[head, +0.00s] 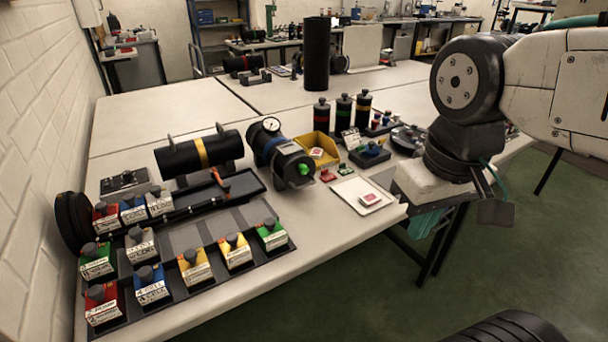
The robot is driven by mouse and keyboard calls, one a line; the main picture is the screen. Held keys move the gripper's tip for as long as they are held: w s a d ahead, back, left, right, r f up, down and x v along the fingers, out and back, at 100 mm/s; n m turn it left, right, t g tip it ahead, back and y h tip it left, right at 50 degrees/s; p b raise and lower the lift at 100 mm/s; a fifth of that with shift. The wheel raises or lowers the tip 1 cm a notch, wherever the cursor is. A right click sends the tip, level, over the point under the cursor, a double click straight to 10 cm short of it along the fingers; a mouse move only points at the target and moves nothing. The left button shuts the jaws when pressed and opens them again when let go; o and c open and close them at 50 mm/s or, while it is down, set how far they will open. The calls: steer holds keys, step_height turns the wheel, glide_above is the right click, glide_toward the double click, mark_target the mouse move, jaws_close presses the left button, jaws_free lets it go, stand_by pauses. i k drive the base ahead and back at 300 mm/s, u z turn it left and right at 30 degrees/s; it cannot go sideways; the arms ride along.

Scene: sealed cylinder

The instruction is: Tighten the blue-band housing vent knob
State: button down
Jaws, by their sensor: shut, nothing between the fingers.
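A dark cylindrical housing (268,147) lies on the white bench, left of centre, with a bluish tint around its body. A round white gauge (271,125) sits on top of it. A bright green knob (304,169) sticks out of its near end; I cannot tell whether this is the vent knob or how tight it is. My gripper (494,211) hangs at the right, beyond the bench's right edge and well apart from the housing. It is shut and empty.
A yellow-band cylinder (187,157) lies left of the housing. Several coloured labelled blocks (195,267) stand in front. A yellow bin (319,148), a white tray (349,197) and several upright canisters (343,112) stand to the right. A tall black cylinder (317,55) rises behind.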

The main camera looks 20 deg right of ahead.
mark_target(303, 169)
steer(key=z, duration=2.45)
steer(key=i, duration=0.65)
steer(key=u, duration=1.85)
